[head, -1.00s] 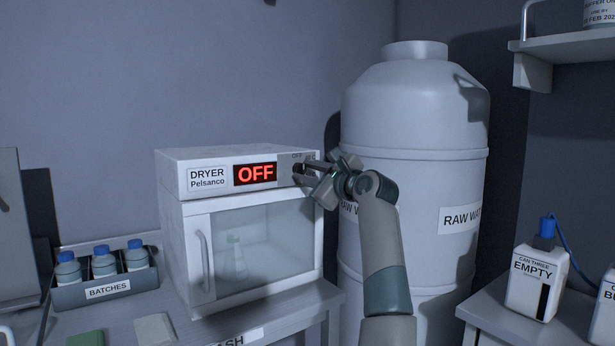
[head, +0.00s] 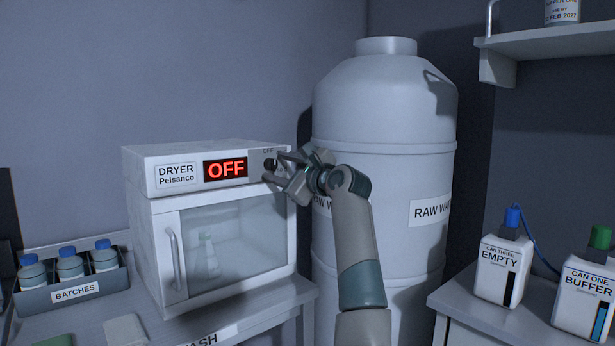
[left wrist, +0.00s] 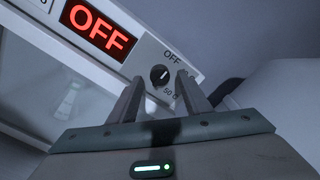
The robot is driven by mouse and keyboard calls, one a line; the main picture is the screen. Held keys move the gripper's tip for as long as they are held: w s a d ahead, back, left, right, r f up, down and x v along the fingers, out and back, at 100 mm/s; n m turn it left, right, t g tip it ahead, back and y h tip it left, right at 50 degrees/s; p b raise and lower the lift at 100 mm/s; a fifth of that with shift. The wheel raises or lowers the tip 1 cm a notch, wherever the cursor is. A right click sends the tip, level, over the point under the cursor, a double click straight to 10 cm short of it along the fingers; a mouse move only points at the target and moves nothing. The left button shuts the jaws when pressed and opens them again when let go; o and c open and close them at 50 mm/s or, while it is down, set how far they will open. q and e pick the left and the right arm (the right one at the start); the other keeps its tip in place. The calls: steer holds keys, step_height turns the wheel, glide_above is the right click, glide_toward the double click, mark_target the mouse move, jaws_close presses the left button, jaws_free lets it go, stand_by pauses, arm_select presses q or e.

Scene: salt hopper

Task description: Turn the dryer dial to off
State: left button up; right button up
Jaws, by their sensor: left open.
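The white dryer (head: 150,215) stands on the bench at the left, its red display (head: 225,169) reading OFF. The dark round dial (left wrist: 160,76) is on a grey plate at the right end of the dryer's front, under the printed word OFF and above a 50 °C mark. Its white pointer line leans toward the OFF mark. My left gripper (head: 275,170) is in front of the dial, open. In the left wrist view its two fingers (left wrist: 160,92) stand either side of the dial, apart from it. My right gripper is not in view.
A large raw water tank (head: 385,130) stands right behind my left arm. A batches rack (head: 75,290) with blue-capped bottles sits left of the dryer. Can three (head: 502,268) and can one (head: 588,290) stand on the right bench, under a shelf (head: 545,47).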

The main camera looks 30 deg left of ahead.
arm_select(q)
steer(key=b+v, duration=0.2)
steer(key=v, duration=1.4)
steer(key=shift+d+b, duration=0.35)
steer(key=shift+b, duration=0.05)
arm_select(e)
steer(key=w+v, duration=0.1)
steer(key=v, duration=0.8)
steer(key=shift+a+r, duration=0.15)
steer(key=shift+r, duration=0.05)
arm_select(q)
steer(key=shift+s+f, duration=0.1)
steer(key=shift+f, duration=0.05)
